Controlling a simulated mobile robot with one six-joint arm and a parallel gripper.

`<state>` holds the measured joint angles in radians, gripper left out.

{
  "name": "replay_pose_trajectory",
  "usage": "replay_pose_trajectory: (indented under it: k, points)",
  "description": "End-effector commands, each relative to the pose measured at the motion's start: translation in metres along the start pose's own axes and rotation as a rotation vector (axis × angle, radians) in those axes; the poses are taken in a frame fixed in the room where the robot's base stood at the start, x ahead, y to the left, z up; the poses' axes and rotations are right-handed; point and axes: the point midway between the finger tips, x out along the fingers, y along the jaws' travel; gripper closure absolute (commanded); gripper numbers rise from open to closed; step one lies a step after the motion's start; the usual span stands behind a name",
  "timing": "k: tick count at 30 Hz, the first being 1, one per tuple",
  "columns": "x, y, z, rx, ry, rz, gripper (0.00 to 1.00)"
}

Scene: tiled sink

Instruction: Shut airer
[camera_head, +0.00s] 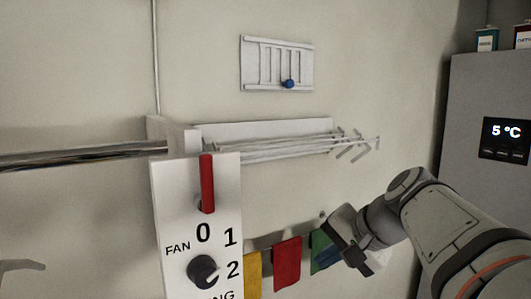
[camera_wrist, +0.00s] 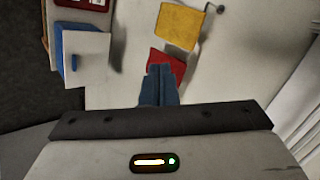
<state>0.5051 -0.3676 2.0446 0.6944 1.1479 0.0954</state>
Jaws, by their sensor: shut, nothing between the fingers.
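The white wall airer (camera_head: 290,145) is in the middle of the head view. Its rods stand out from the wall bracket, and several angled end pieces show at its right end. Its left end is partly hidden behind a white switch panel. My gripper (camera_head: 318,262) is below and to the right of the airer, apart from it, in front of the hanging cloths. In the wrist view its blue fingers (camera_wrist: 159,72) are together with nothing held, and the airer is not recognisable there.
The switch panel (camera_head: 190,225) with a red lever and a dark knob stands at front left, beside a metal bar (camera_head: 80,157). Yellow (camera_head: 252,272), red (camera_head: 287,264) and green (camera_head: 319,246) cloths hang below. A slotted board (camera_head: 277,64) is above; a grey fridge (camera_head: 490,90) stands right.

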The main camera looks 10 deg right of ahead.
Motion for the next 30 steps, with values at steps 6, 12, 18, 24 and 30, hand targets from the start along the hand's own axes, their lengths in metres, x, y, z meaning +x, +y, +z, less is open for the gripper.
replay_pose_trajectory:
  k: [6,12,18,24,30]
  points:
    - [-0.096,-0.048,-0.095,0.250,0.140,-0.370,1.00]
    - [-0.163,-0.067,-0.131,0.303,0.205,-0.570,1.00]
    - [-0.175,-0.077,-0.139,0.306,0.215,-0.621,1.00]
    - [-0.151,-0.094,-0.147,0.305,0.209,-0.619,1.00]
    - [-0.119,-0.116,-0.158,0.305,0.209,-0.618,1.00]
